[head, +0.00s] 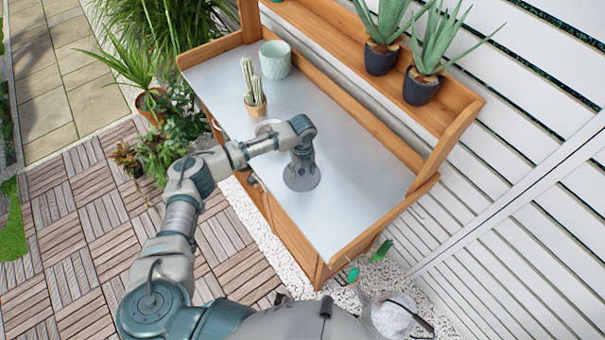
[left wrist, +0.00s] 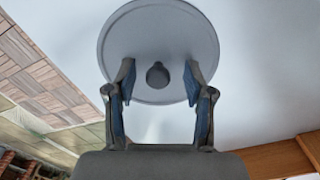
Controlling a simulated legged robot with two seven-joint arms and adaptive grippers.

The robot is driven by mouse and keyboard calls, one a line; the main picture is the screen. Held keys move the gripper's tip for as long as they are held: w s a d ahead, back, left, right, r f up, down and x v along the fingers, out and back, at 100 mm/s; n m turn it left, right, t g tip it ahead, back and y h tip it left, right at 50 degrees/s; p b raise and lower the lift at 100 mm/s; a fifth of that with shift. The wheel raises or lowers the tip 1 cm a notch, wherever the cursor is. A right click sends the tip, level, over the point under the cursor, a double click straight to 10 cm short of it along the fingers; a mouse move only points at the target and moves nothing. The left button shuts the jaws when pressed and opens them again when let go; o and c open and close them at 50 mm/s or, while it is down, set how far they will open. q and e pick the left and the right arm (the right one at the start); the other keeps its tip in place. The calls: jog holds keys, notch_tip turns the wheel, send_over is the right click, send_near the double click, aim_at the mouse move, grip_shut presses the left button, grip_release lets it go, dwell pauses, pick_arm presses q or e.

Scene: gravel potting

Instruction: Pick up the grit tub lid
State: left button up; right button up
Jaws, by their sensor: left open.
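The grit tub lid is a flat grey disc (head: 301,184) lying on the metal bench top, partly covered by my gripper in the head view. In the left wrist view the lid (left wrist: 160,30) shows nearly whole, with a dark round knob (left wrist: 158,75) at its middle. My left gripper (head: 302,165) points down over the lid. Its two open fingers (left wrist: 160,88) stand on either side of the knob in the left wrist view, with a gap on both sides. Whether the fingertips touch the lid cannot be told. My right gripper is not in view.
A potted cactus (head: 255,100) and a pale green pot (head: 275,60) stand further back on the wooden bench. A pale round thing (head: 268,126) is partly hidden behind my arm. Two potted aloes (head: 422,88) stand on the raised shelf. The bench top right of the lid is clear.

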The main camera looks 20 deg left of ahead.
pick_arm(q)
jog(key=shift+a, duration=0.25)
jog(key=shift+c, duration=0.3)
jog(key=c, duration=0.8)
grip_shut()
jog(key=shift+d, duration=0.2)
jog(key=shift+r, duration=0.1)
